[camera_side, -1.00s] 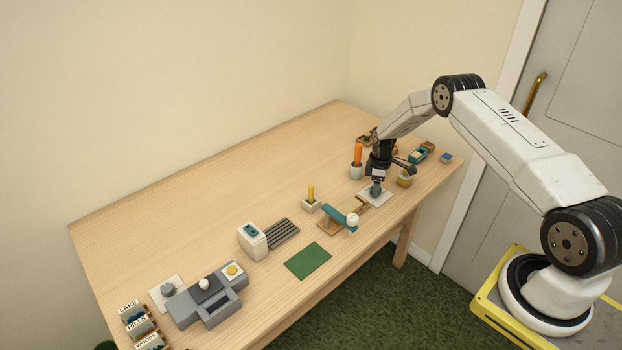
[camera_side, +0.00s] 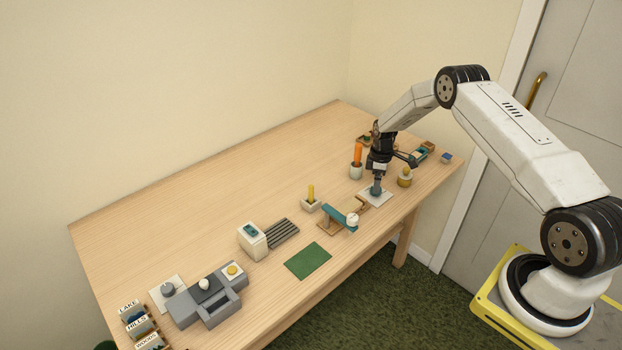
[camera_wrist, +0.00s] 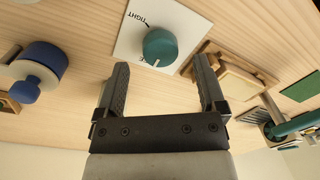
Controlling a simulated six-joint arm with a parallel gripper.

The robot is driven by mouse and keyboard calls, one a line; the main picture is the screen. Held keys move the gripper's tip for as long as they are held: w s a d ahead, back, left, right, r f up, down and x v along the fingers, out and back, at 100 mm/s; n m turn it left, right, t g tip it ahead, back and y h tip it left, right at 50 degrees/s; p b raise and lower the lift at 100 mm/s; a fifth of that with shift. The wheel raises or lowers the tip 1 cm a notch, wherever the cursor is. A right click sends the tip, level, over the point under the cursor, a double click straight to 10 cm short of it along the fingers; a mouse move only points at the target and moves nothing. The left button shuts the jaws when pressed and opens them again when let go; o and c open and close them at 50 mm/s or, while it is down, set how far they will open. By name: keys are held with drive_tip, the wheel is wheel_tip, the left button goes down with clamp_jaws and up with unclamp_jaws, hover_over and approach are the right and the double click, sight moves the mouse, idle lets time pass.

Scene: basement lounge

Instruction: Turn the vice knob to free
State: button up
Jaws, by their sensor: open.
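The vice knob is a round teal knob (camera_wrist: 160,45) on a white plate (camera_wrist: 131,35) in the wrist view. The plate reads TIGHT on one side; the other label is mostly hidden, with an E showing. The knob's white mark points toward the label ending in E. In the side view the knob (camera_side: 376,188) stands on its plate (camera_side: 386,200) toward the right end of the table. My gripper (camera_wrist: 160,72) is open and empty, its fingers apart on either side of the knob in the picture. In the side view it hangs just above the knob.
A wooden fixture (camera_wrist: 235,80) sits close beside the plate. A blue-and-white round thing (camera_wrist: 38,70) is at the wrist view's left. In the side view, an orange-topped holder (camera_side: 356,170) and a yellow pot (camera_side: 404,178) stand near my gripper. The table's back is bare.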

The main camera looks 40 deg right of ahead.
drive_tip(key=shift+w+d+r, duration=0.1)
drive_tip(key=shift+d+r, duration=0.05)
drive_tip(key=shift+r, duration=2.6)
drive_tip(key=shift+a+r, duration=0.3)
drive_tip(key=shift+r, duration=0.05)
drive_tip(key=s+a+r+m+t, duration=0.1)
drive_tip(key=s+a+r+m, duration=0.4)
drive_tip(key=a+r, duration=0.85)
drive_tip(key=s+a+r+m+t, duration=0.1)
drive_tip(key=s+a, duration=0.4)
drive_tip(key=s, duration=0.3)
drive_tip(key=s+a+r+m+t, duration=0.1)
drive_tip(key=s+a+r, duration=0.1)
drive_tip(key=s+a, duration=0.4)
drive_tip(key=shift+s+a+r+h, duration=0.2)
drive_tip(key=shift+s+h, duration=0.1)
drive_tip(key=shift+s, duration=0.85)
